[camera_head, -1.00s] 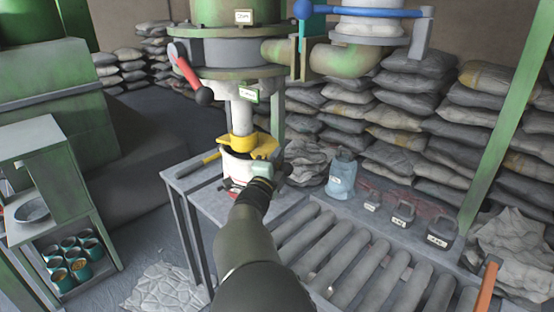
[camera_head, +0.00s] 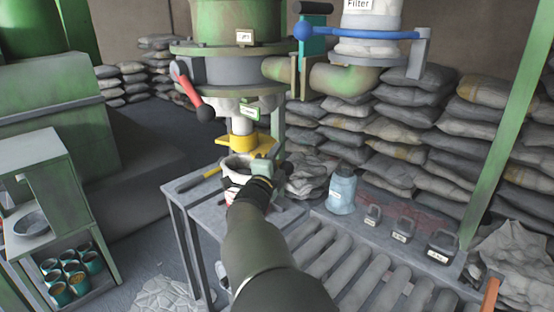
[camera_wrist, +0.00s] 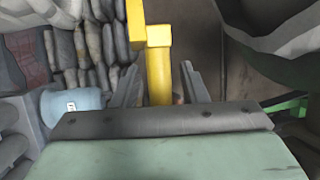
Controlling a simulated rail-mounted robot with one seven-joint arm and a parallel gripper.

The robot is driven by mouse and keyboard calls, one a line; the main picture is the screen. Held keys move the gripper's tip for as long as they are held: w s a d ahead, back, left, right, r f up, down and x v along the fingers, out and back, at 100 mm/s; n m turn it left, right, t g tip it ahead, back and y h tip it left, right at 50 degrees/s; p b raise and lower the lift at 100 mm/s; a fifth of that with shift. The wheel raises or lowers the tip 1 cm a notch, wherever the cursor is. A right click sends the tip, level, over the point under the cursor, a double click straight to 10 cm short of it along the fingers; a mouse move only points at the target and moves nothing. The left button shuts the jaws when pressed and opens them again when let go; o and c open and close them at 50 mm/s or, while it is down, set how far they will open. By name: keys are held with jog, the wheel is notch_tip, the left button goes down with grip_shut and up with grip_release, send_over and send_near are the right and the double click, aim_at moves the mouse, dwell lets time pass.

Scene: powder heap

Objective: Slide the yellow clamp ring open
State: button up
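The yellow clamp ring (camera_head: 240,143) sits around the pale spout under the green hopper in the head view, just above a white rim. In the wrist view its yellow arm (camera_wrist: 159,72) runs between the two grey fingers. My gripper (camera_wrist: 162,82) has its fingers apart on either side of this arm. Narrow gaps seem to show on both sides, so I see no clear grasp. In the head view my gripper (camera_head: 264,168) is at the ring's lower right, and my wrist hides part of the white container (camera_head: 236,163) below it.
A grey table (camera_head: 183,200) with a yellow-handled tool (camera_head: 197,180) lies below. A roller conveyor (camera_head: 345,265) runs to the right. A blue bag (camera_head: 342,190) and several weights (camera_head: 402,228) stand behind it. A red lever (camera_head: 190,90) hangs from the hopper.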

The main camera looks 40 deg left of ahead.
jog(key=b+v, duration=0.1)
jog(key=v, duration=1.6)
jog(key=shift+s, duration=0.2)
